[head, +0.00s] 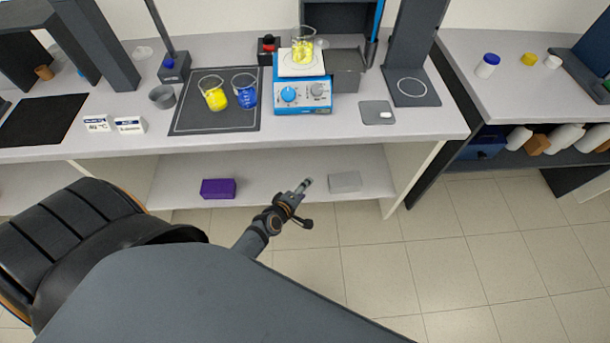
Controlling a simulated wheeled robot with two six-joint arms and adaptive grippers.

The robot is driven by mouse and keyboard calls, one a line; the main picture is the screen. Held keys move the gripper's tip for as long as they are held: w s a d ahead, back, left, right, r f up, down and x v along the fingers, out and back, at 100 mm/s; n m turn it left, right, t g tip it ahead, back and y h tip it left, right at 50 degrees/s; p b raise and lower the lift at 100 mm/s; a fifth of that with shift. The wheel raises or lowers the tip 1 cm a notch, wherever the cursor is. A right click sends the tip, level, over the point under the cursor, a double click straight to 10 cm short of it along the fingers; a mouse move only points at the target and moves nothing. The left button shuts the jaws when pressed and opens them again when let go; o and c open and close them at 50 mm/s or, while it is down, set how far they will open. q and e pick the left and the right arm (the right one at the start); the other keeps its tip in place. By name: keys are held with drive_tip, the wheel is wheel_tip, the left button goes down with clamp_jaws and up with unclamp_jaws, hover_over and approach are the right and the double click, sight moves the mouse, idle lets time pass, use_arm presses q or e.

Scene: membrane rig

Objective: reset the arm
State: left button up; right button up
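One of my grippers (302,188) shows in the middle of the head view, in front of the bench's lower shelf. Its arm comes up from the lower left, from behind my grey body, so I take it as my left. It points up and to the right, towards the gap between a purple box (218,188) and a pale grey block (345,182) on the shelf. It looks apart from both. Its fingers are too small and foreshortened to tell open from shut, and I see nothing clearly held. My other gripper is not in view.
The bench top (330,137) holds a beaker of yellow liquid (213,92), a beaker of blue liquid (244,92) and a blue stirrer (304,95) bearing another yellow beaker (303,45). A side counter (510,90) stands right. The tiled floor (460,270) is clear.

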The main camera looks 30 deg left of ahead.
use_arm(q)
drive_tip(key=s+a+f+m+g, duration=0.1)
drive_tip(key=s+f+m+g, duration=0.25)
drive_tip(key=s+f, duration=0.6)
drive_tip(key=s+a+f+m+g, duration=0.2)
drive_tip(key=s+f+m, duration=0.2)
drive_tip(key=s, duration=0.4)
drive_tip(key=s+a+f+m+g+y, duration=0.1)
drive_tip(key=s+a+f+m+g, duration=0.1)
drive_tip(key=s+f, duration=0.5)
drive_tip(key=s+a+f+m+g, duration=0.2)
drive_tip(key=s+f+m, duration=0.3)
drive_tip(key=s, duration=0.6)
drive_tip(key=shift+s+f+m+g+y, duration=0.2)
drive_tip(key=shift+f+m+g+y, duration=0.2)
drive_tip(key=shift+m+g, duration=0.2)
